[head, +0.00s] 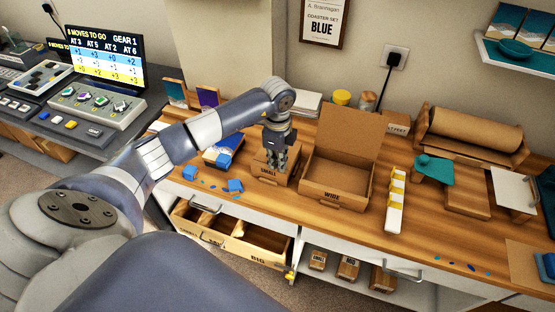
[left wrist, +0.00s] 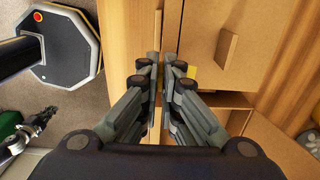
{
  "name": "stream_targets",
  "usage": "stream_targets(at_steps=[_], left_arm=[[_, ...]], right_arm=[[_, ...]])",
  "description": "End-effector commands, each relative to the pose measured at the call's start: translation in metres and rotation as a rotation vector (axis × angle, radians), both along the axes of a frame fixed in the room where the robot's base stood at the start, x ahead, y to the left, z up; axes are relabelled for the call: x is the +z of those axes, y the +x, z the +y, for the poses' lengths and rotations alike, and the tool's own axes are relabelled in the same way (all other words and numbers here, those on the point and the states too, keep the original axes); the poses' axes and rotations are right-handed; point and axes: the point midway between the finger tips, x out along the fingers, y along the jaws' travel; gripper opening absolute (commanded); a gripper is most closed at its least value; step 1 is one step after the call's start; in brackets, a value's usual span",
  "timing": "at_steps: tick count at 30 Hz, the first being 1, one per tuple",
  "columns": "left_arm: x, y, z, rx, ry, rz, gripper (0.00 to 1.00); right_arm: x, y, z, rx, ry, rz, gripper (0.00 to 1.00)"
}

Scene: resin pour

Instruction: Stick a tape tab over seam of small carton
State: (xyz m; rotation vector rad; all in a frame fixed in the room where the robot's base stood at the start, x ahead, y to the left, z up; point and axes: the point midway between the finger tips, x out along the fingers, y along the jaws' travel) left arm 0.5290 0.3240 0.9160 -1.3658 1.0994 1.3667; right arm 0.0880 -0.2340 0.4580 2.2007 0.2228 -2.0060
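The small carton (head: 268,176), brown and marked SMALL, stands on the wooden bench. My left gripper (head: 276,172) points down over its top. In the left wrist view the fingers (left wrist: 161,66) are close together with a narrow gap. A yellow patch (left wrist: 181,66) shows behind the right fingertip, perhaps a tape tab; I cannot tell whether it touches finger or carton. The fingers hide the carton's seam. A white strip (head: 394,218) with several yellow tabs (head: 397,187) stands right of the open carton.
Blue pieces (head: 235,185) lie left of the small carton. Below is an open drawer (head: 250,251). A brown paper roll (head: 470,128) stands farther right.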

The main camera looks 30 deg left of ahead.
Motion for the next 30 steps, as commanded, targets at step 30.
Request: stream_targets(at_steps=[30], left_arm=[[-0.0107, 0.0001, 0.0004, 0.0, 0.0, 0.0, 0.0]], right_arm=[[-0.0063, -0.0004, -0.0031, 0.0, -0.004, 0.0, 0.0]])
